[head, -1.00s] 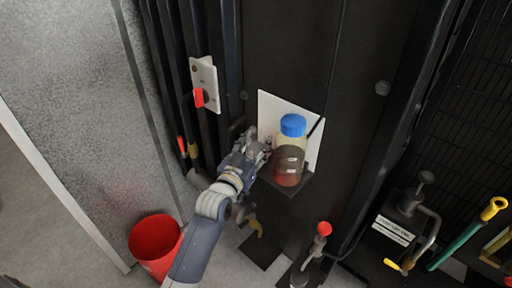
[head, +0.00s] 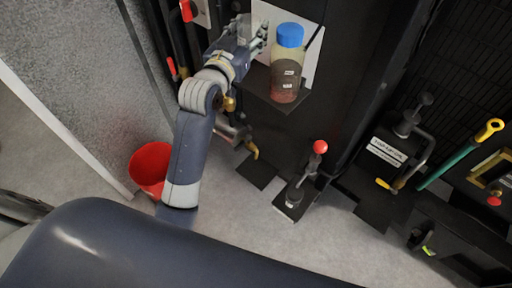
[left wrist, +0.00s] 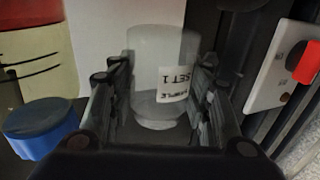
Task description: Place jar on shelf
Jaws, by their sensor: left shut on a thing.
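My left gripper (head: 260,38) is shut on a clear, colourless jar (left wrist: 163,70). In the left wrist view the jar sits between the two fingers (left wrist: 160,95), and its white label reads upside down. In the head view the jar is hard to make out and mostly hidden by the gripper. A small black shelf (head: 258,86) juts from the dark cabinet, below and in front of the gripper. A bottle with a blue cap and brown-red contents (head: 286,75) stands on its right part, close beside the gripper. The left part of the shelf looks bare. My right gripper is not in view.
A white panel (head: 312,45) is behind the bottle. A switch plate with a red knob (head: 187,10) is left of the gripper. A red bucket (head: 150,165) and a red-knobbed lever stand (head: 320,147) are below. Grey floor shows between them.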

